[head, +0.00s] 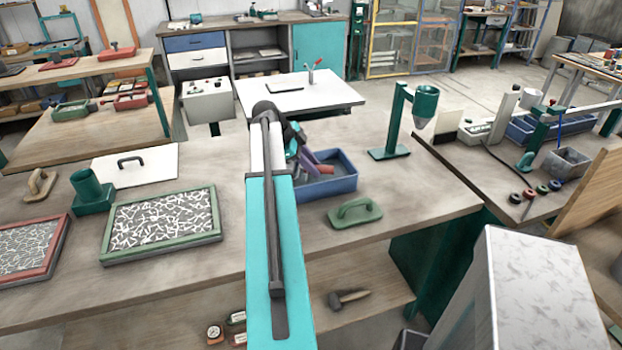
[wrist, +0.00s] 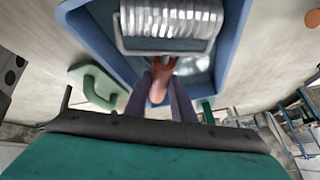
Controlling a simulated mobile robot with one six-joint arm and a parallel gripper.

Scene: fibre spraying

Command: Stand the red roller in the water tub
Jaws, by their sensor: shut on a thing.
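The blue water tub (head: 340,185) stands on the near bench, and its wall also shows in the wrist view (wrist: 222,70). My gripper (wrist: 160,96) is shut on the red handle (wrist: 160,78) of the roller. The roller's ribbed metal drum (wrist: 170,18) shows beyond the handle, within the outline of the tub. I cannot tell whether the drum touches the tub floor. In the head view, my gripper (head: 310,160) is at the tub's left part, and my arm hides some of it.
A green float (head: 354,211) lies just in front of the tub. A green stand with a cone cup (head: 425,105) is behind right. A green-framed panel (head: 163,222) and green cup holder (head: 91,192) lie left. The bench between tub and stand is clear.

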